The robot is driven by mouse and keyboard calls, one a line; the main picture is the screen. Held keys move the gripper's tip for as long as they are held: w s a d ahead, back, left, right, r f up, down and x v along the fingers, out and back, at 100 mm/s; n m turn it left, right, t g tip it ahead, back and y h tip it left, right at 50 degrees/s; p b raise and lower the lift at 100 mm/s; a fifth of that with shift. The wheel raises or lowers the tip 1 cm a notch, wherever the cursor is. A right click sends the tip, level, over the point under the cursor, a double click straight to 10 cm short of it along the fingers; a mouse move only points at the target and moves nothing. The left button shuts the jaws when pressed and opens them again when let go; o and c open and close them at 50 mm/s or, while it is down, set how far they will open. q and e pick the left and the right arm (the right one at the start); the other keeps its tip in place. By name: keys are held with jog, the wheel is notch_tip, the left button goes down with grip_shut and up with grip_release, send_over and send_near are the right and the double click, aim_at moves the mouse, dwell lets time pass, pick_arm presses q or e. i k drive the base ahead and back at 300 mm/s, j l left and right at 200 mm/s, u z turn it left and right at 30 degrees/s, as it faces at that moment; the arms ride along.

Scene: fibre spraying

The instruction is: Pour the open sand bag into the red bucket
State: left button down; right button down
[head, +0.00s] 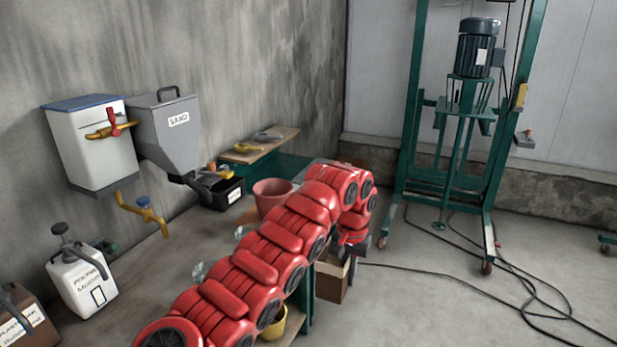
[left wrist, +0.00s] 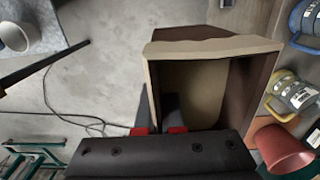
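The open sand bag (head: 330,284) is a brown, box-shaped bag with a tan inside. It is beside the bench's right edge in the head view. In the left wrist view its open mouth faces the camera, with the tan inner wall (left wrist: 205,92) showing. My left gripper (left wrist: 160,112) has one dark finger outside the bag's wall and one inside, pinching the rim. In the head view this gripper (head: 354,240) is at the bag's top. The red bucket (head: 272,195) stands upright on the bench, left of the bag; it also shows in the left wrist view (left wrist: 283,152). My right gripper is out of view.
The bench (head: 150,270) carries a black tray (head: 222,193) under the grey sand hopper (head: 168,130). White and brown canisters stand at the left. A yellow bucket (head: 274,323) sits below the bench edge. A green frame (head: 410,125) and cables (head: 450,285) occupy the floor at right.

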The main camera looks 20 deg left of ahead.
aim_at(269, 194)
jog(key=i, duration=1.3)
jog(key=i+u, duration=0.3)
jog(key=i, duration=0.2)
jog(key=i+l+u, duration=0.3)
jog(key=i, duration=0.15)
jog(key=i+u, duration=0.45)
jog(key=i+l+u, duration=0.2)
jog(key=u, duration=0.25)
jog(key=i+l+u, duration=0.35)
jog(key=u, duration=0.15)
